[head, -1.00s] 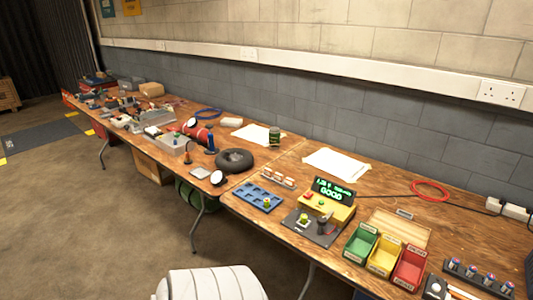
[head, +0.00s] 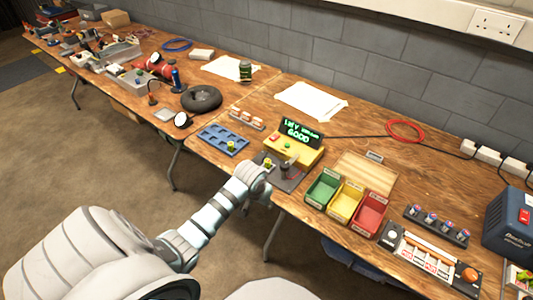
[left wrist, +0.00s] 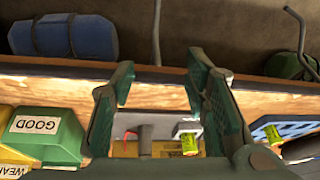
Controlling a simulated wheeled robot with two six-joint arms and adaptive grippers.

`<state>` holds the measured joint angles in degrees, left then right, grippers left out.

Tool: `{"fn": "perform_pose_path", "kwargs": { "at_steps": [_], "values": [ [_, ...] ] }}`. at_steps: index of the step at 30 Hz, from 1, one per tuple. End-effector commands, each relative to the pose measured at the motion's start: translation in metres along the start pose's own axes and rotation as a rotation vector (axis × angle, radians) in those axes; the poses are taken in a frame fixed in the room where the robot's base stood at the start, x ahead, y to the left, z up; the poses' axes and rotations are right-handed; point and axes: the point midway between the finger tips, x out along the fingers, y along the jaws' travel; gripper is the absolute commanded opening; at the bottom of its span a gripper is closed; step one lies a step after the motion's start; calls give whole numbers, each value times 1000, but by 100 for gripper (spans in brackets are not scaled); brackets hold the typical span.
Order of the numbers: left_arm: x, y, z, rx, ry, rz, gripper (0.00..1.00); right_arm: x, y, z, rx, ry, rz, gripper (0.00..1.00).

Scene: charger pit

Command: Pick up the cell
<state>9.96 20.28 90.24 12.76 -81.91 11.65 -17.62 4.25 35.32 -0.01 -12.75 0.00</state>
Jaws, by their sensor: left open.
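A yellow-green cell (head: 267,162) stands on the dark plate (head: 288,178) in front of the yellow tester (head: 300,154), whose screen reads GOOD. In the left wrist view this cell (left wrist: 189,143) shows between my fingers, near the right one, with a grey post beside it. Another yellow-green cell (head: 231,146) stands in the blue tray (head: 210,137); it also shows in the left wrist view (left wrist: 272,134), outside the right finger. My left gripper (left wrist: 160,70) is open and empty, close by the plate; its fingers are hard to make out in the head view. My right gripper is out of view.
Green (head: 323,186), yellow (head: 345,201) and red (head: 370,212) bins stand right of the plate. Further right are a rack of several cells (head: 436,224) and a blue unit (head: 511,224). A black ring (head: 202,97) lies beyond the tray. White paper (head: 310,101) lies behind the tester.

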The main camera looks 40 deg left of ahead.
Motion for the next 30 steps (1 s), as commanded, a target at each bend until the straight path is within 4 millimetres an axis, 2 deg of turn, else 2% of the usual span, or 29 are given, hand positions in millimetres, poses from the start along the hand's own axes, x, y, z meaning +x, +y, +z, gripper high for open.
{"fn": "perform_pose_path", "kwargs": {
  "at_steps": [1,3,5,7,10,16,22,27,30],
  "values": [
    [-39,-11,-43,-34,29,-7,42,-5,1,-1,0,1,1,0],
    [-83,-27,-89,-101,43,-11,42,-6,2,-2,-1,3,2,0],
    [-109,-38,-114,-148,49,-8,42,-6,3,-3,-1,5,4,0],
    [-121,-44,-127,-180,50,-5,42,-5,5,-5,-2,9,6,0],
    [-106,-45,-131,-190,45,-2,42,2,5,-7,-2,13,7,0],
    [-51,-43,-133,-186,45,-1,42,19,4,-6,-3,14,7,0],
    [-23,-42,-137,-184,46,0,42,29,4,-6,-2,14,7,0],
    [11,-42,-141,-184,46,-1,42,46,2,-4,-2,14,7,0],
    [17,-42,-142,-183,48,-2,42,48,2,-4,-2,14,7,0]
  ]
}}
